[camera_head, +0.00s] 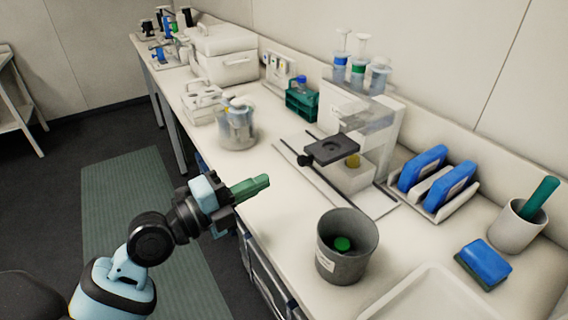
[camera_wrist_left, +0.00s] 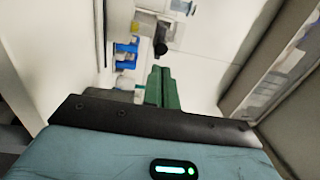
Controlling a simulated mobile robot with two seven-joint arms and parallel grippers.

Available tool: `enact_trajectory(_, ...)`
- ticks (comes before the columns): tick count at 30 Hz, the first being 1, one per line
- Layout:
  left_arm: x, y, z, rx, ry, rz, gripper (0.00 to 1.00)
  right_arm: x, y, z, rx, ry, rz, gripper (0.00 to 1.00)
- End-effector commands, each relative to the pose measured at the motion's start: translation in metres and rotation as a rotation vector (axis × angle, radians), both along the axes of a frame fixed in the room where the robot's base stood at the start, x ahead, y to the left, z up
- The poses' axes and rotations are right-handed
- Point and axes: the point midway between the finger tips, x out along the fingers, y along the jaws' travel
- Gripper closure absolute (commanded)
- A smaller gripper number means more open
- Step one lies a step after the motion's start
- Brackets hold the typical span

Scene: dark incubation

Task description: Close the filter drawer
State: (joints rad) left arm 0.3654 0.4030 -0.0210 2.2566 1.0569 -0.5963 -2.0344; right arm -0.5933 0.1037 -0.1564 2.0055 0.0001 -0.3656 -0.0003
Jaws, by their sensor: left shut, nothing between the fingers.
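A white bench device (camera_head: 350,110) has a black plate-like drawer (camera_head: 330,150) sticking out of its front, with a dark round knob (camera_head: 304,160) at the near left corner. I take this plate to be the filter drawer; it stands out from the body above a yellow part. My left gripper (camera_head: 262,184) has green fingers that are shut and empty. It is over the front edge of the bench, left of and nearer than the drawer, apart from it. The fingers also show in the left wrist view (camera_wrist_left: 161,88), with a small dark part (camera_wrist_left: 160,46) beyond them. My right gripper is not in view.
A grey bin (camera_head: 345,250) with a green thing inside stands at the front, right of my gripper. A clear jar (camera_head: 237,125) and a green tube rack (camera_head: 301,102) stand to the left. Blue blocks (camera_head: 422,167) stand to the right. Bench top between gripper and device is clear.

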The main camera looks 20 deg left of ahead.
Motion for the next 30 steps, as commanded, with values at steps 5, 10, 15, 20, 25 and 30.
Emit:
enact_trajectory(5,0.025,-0.019,0.008,-0.005,-0.005,-0.001,1.00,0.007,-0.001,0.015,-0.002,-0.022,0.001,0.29)
enact_trajectory(10,0.042,-0.031,0.008,-0.004,-0.004,0.000,1.00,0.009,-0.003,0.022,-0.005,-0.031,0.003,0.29)
enact_trajectory(15,0.052,-0.038,0.006,-0.001,-0.002,0.001,1.00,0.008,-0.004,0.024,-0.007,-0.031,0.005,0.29)
enact_trajectory(20,0.055,-0.040,0.005,0.001,-0.001,0.001,1.00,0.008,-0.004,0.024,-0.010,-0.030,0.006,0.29)
enact_trajectory(25,0.055,-0.040,0.004,0.001,0.000,0.001,1.00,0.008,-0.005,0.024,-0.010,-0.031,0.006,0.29)
enact_trajectory(30,0.057,-0.041,0.004,0.001,0.001,0.001,1.00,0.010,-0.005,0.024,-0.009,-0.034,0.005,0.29)
